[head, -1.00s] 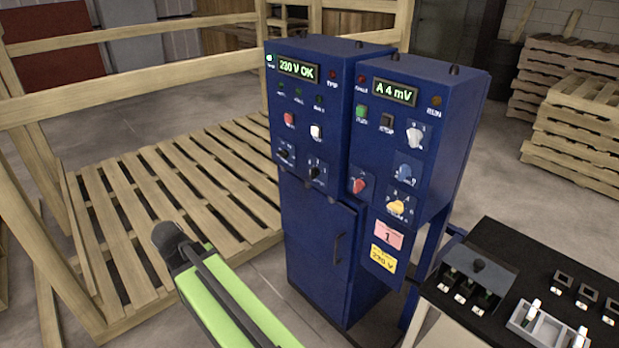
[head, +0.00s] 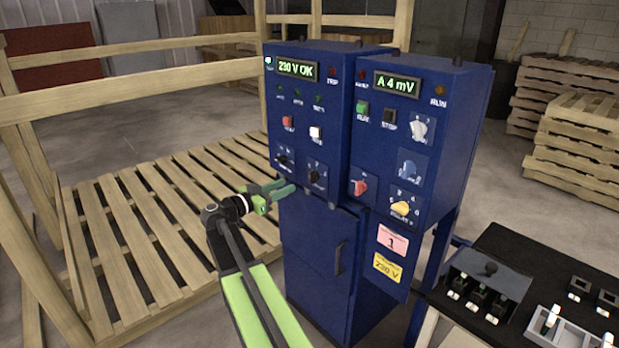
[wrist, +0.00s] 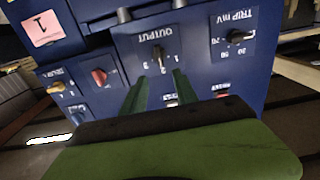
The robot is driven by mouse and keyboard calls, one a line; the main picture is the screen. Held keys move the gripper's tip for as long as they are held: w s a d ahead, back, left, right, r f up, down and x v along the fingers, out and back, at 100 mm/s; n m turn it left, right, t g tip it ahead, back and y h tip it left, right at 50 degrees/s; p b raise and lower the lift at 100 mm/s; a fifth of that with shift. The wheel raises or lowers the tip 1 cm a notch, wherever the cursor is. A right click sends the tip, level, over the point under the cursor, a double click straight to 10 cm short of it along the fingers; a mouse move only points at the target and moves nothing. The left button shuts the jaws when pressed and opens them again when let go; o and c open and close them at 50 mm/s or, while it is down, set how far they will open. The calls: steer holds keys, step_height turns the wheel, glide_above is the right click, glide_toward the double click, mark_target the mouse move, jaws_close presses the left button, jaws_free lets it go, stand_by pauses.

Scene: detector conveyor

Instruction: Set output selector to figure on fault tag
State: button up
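The output selector (head: 318,177) is a black knob low on the left blue cabinet. In the wrist view the OUTPUT selector (wrist: 159,60) appears upside down, with small figures beside it; I cannot tell for sure which one it points to. A pink tag (head: 392,242) on the right cabinet shows the figure 1 under small unreadable print; it also shows in the wrist view (wrist: 46,28). My gripper (head: 290,188) is in front of the left cabinet, below the knobs. In the wrist view its green fingers (wrist: 159,80) are apart and empty, short of the selector.
The TRIP mV knob (wrist: 240,37) sits beside the selector. A red knob (head: 359,187) is on the right cabinet. A yellow 230 V tag (head: 387,267) hangs under the pink one. A black-topped bench (head: 530,262) with switches stands at right. A wooden pallet (head: 150,230) lies at left.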

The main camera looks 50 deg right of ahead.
mark_target(310, 175)
steer(key=d, duration=1.1)
steer(key=shift+s+d, duration=0.1)
steer(key=shift+s, duration=0.25)
